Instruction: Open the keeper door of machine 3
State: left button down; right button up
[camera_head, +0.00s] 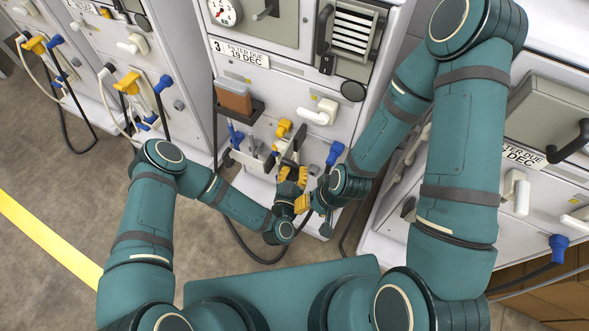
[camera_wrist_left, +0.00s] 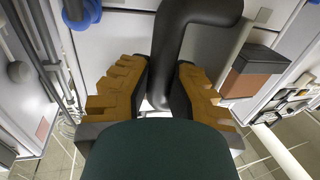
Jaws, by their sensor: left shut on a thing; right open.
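Machine 3 (camera_head: 262,81) stands in the middle of the head view, with its numbered label above a brown box in a dark holder. My left gripper (camera_head: 291,172) is in front of its lower front. In the left wrist view, its yellow ridged fingers (camera_wrist_left: 160,100) are shut on a dark, smooth, bent bar (camera_wrist_left: 180,55). I cannot tell if the bar belongs to the keeper door. My right gripper (camera_head: 302,204) is open, just below and close to the left one, partly hidden. I cannot make out the keeper door's outline; the grippers cover part of that area.
A white lever (camera_head: 320,112), a yellow fitting (camera_head: 284,127) and a blue connector (camera_head: 334,153) are close above my grippers. The brown box (camera_head: 234,95) juts out at upper left; it also shows in the left wrist view (camera_wrist_left: 251,82). Hoses hang below. Other machines flank this one.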

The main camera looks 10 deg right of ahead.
pick_arm(q)
jog(key=c, duration=0.8)
grip_release()
jog(key=shift+w+d+r, duration=0.15)
jog(key=shift+w+r, duration=0.05)
jog(key=shift+r, duration=0.2)
jog(key=shift+w+d+r, duration=0.1)
jog(key=shift+w+r, duration=0.05)
jog(key=shift+r, duration=0.25)
jog(key=shift+c, duration=0.2)
jog(key=shift+s, duration=0.15)
jog(key=f+v, duration=0.1)
jog(key=v, duration=1.1)
jog(key=shift+s+a+f, duration=0.2)
jog(key=shift+f, duration=0.1)
